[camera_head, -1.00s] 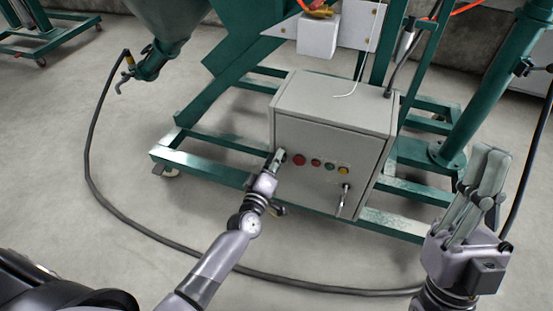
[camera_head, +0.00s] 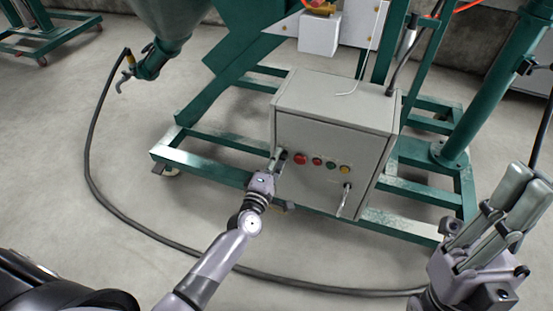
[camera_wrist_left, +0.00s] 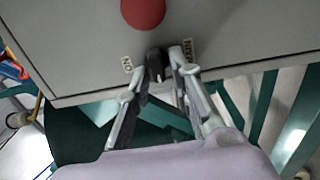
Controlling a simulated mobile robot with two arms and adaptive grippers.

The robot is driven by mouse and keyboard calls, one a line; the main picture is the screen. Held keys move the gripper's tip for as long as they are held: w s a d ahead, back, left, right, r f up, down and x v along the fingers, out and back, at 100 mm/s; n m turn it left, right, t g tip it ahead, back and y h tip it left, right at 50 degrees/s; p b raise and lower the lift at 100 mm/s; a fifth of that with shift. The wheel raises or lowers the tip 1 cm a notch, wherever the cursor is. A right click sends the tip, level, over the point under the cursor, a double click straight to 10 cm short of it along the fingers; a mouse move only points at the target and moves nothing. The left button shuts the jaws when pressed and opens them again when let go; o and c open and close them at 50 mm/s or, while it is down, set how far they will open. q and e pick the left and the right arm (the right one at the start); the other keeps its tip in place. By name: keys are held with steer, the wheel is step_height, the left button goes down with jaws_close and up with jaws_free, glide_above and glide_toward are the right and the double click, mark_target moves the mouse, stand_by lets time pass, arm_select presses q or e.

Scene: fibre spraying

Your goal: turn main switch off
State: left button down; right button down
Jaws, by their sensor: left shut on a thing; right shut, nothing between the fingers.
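The main switch is a small black knob (camera_wrist_left: 156,62) on the front of the grey control box (camera_head: 330,155). In the left wrist view, labels reading "ON" and "MAIN" lie either side of it. My left gripper (camera_head: 278,159) is at the left end of the box's button row, and its fingers (camera_wrist_left: 159,70) are shut on the knob. In the head view the gripper mostly hides the knob. My right gripper (camera_head: 523,190) is shut and empty at the right edge, away from the box.
A red button (camera_head: 299,159), a smaller red one, a green one and a yellow one (camera_head: 345,169) sit right of the switch. A key-like handle (camera_head: 344,198) sticks out below. The green frame (camera_head: 210,168) surrounds the box. A black hose (camera_head: 90,150) curves across the floor.

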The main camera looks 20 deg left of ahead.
arm_select(q)
steer(key=c, duration=1.7)
jaws_free()
steer(key=s, duration=1.2)
steer(key=shift+a, duration=0.25)
